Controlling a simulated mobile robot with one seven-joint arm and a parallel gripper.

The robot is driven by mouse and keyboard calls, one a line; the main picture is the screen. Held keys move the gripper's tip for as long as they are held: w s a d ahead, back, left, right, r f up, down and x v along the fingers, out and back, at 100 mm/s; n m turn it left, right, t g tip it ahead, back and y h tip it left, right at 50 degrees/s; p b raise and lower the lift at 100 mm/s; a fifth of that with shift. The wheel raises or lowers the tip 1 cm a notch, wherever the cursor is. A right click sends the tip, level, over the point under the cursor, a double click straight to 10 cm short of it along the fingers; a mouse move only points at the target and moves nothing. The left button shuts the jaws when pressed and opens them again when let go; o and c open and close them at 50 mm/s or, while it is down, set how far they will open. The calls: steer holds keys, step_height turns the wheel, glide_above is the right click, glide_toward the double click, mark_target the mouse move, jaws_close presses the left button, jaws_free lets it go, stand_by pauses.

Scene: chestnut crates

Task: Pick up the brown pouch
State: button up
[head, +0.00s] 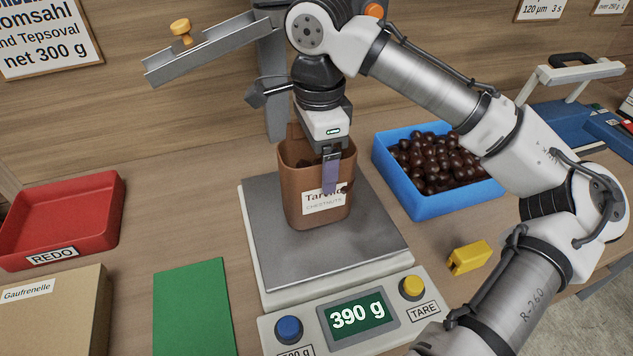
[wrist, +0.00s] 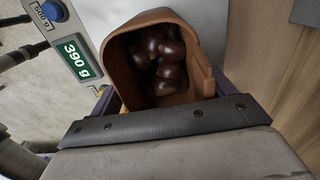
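The brown pouch (head: 292,190) stands upright on the metal plate of the scale (head: 264,230), with a white label on its front. The wrist view shows the pouch (wrist: 125,65) open at the top, with several dark chestnuts (wrist: 163,55) inside. My gripper (head: 332,172) is lowered at the pouch, one purple finger in front of its labelled wall. In the wrist view, the fingers are wide apart on either side of the pouch, and a small gap seems to show at the left finger. The far finger is hidden in the head view. The scale reads 390 g.
A blue crate of chestnuts (head: 407,198) stands right of the scale, with a yellow block (head: 468,257) before it. A red REDO tray (head: 110,215), a cardboard box (head: 85,318) and a green mat (head: 193,305) lie left. A grey post (head: 272,85) rises behind.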

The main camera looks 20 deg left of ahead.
steer(key=c, duration=1.3)
steer(key=shift+r, duration=0.1)
steer(key=shift+c, duration=0.2)
